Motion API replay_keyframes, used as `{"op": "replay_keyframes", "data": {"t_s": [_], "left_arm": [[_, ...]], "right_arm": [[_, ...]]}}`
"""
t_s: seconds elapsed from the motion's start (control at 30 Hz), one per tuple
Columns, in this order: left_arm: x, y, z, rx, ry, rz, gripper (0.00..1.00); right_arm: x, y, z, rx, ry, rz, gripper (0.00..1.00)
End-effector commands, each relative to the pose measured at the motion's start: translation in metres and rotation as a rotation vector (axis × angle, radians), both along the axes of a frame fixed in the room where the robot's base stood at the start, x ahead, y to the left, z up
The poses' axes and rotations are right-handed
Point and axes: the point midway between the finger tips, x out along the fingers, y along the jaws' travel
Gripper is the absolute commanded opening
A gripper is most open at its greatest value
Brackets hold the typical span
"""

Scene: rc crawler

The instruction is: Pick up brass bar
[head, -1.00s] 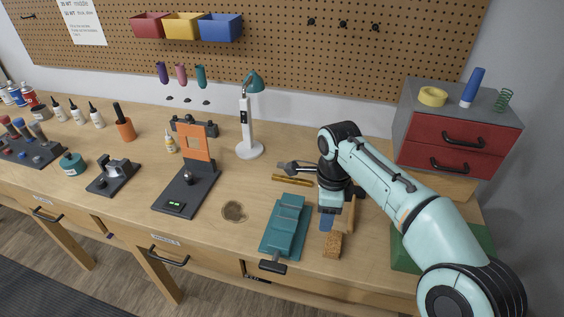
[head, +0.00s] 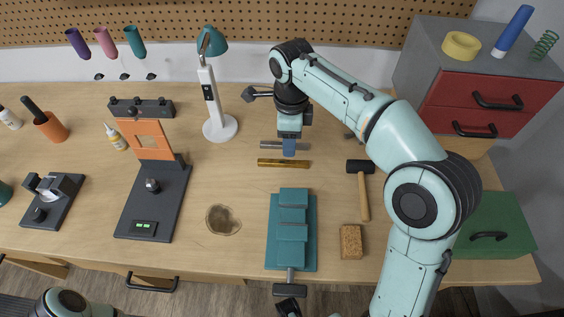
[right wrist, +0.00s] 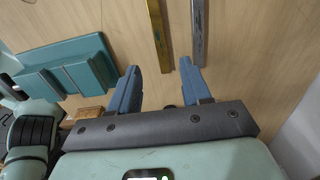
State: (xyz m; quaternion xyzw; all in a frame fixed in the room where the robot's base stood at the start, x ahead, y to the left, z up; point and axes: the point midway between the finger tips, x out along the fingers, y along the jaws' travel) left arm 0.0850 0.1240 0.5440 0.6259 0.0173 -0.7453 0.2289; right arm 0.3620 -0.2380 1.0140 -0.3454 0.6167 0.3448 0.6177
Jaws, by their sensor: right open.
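The brass bar (head: 284,163) lies flat on the workbench in the head view, just in front of a similar silver bar (head: 280,146). My right gripper (head: 289,150) hangs above the two bars, its blue fingers pointing down and partly covering the silver bar. In the right wrist view the right gripper (right wrist: 160,66) is open and empty. The brass bar (right wrist: 158,32) runs up from between its fingertips there, and the silver bar (right wrist: 199,30) is by the right finger. The gripper appears above the bars, not touching.
A teal vise (head: 292,232) stands in front of the bars. A mallet (head: 362,188) and a cork block (head: 351,241) lie to the right. A white lamp (head: 213,100) stands behind left. A red-drawer cabinet (head: 470,95) and green box (head: 495,225) bound the right side.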

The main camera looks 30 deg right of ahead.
Motion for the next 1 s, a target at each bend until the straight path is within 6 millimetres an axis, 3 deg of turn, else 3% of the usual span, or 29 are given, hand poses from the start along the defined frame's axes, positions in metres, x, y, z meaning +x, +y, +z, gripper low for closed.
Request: {"op": "replay_keyframes", "data": {"t_s": [0.1,0.33,0.6,0.93,0.97,1.0], "left_arm": [[-0.001,0.000,-0.005,0.000,0.002,0.000,0.43],[-0.002,0.000,-0.008,0.000,0.001,0.000,0.43],[0.000,0.000,-0.015,0.002,-0.007,0.002,0.43],[0.001,0.000,-0.015,0.002,-0.010,0.002,0.43],[0.001,0.000,-0.015,0.002,-0.010,0.002,0.43],[0.001,0.000,-0.015,0.002,-0.010,0.002,0.43]], "right_arm": [[0.000,0.000,-0.020,-0.001,0.003,0.000,0.48],[0.001,0.003,-0.035,0.000,0.002,0.002,0.48],[0.005,0.012,-0.073,-0.001,0.003,0.001,0.48],[0.006,0.012,-0.080,0.000,0.000,0.001,0.48],[0.006,0.012,-0.080,0.000,0.000,0.001,0.41],[0.006,0.012,-0.080,0.000,0.000,0.001,0.28]]}}
